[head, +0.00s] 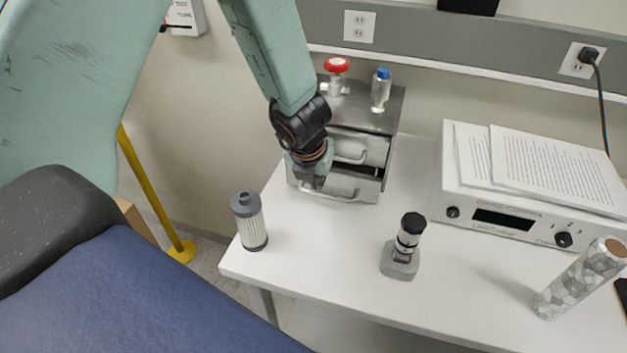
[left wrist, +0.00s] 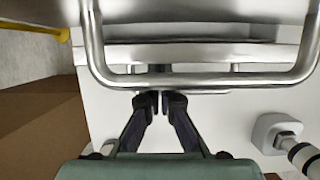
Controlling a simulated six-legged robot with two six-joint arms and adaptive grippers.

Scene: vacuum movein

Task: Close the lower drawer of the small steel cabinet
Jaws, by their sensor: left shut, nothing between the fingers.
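The small steel cabinet (head: 368,108) stands at the back left of the white table. Its lower drawer (head: 362,187) sticks out past the body, with a dark gap above its front. The upper drawer (head: 372,150), with a bar handle, is above it. My left gripper (head: 314,184) is at the left part of the lower drawer's front, partly covering it. In the left wrist view my left gripper (left wrist: 160,98) is shut and empty, its tips close to a large steel handle (left wrist: 200,82). I cannot tell whether they touch it. My right gripper is out of view.
A red-knobbed valve (head: 337,67) and a blue-capped fitting (head: 381,90) stand on the cabinet. A grey-capped filter (head: 249,221) stands at the table's left edge. A small black-topped device (head: 404,247) stands in front. A white instrument (head: 520,215) with papers is at right.

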